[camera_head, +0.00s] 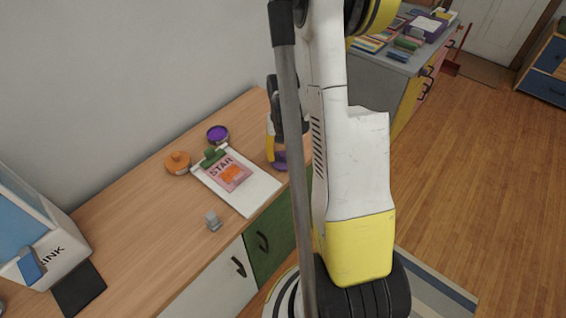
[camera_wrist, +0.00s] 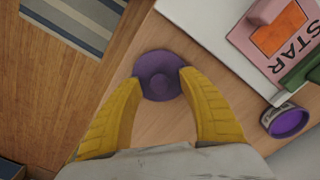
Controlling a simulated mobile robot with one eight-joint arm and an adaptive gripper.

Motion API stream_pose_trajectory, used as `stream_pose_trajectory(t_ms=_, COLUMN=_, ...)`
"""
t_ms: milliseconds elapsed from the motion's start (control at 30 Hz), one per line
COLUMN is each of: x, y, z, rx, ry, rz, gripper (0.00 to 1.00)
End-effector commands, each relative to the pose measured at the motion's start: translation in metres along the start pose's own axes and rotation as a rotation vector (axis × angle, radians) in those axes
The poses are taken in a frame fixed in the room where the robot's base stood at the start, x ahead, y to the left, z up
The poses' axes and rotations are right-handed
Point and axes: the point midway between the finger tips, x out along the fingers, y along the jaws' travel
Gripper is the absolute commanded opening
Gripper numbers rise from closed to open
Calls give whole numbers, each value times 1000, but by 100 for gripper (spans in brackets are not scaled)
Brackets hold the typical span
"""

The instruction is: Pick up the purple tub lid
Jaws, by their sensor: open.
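The purple tub lid (camera_wrist: 158,62) is a round disc with a raised centre, lying on the wooden counter close to its edge. In the head view the lid (camera_head: 280,161) shows only in part under my gripper. My gripper (camera_wrist: 162,77) is open, with its yellow fingertips at the left and right near side of the lid. Whether the fingertips touch it I cannot tell. My gripper (camera_head: 272,150) points down at the counter in the head view. A purple open tub (camera_head: 218,133) stands near the wall; it also shows in the wrist view (camera_wrist: 287,121).
A white clipboard (camera_head: 253,193) with a pink STAR packet (camera_head: 229,172) lies left of my gripper in the head view. An orange lidded tub (camera_head: 177,162) and a small grey object (camera_head: 213,221) are farther left. The counter around the lid is mostly bare.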

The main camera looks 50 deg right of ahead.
Motion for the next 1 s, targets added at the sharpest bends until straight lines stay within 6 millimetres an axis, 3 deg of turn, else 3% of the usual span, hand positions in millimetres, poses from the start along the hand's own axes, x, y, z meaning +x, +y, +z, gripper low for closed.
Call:
stream_pose_trajectory(t_ms=100, x=-2, y=0, z=0, rx=0, ry=0, rz=0, gripper=48)
stream_pose_trajectory(t_ms=133, x=-2, y=0, z=0, rx=0, ry=0, rz=0, gripper=43)
stream_pose_trajectory(t_ms=267, x=-2, y=0, z=0, rx=0, ry=0, rz=0, gripper=5)
stream_pose_trajectory(t_ms=733, x=-8, y=0, z=0, rx=0, ry=0, rz=0, gripper=5)
stream_pose_trajectory(t_ms=1000, x=-49, y=0, z=0, rx=0, ry=0, rz=0, gripper=4)
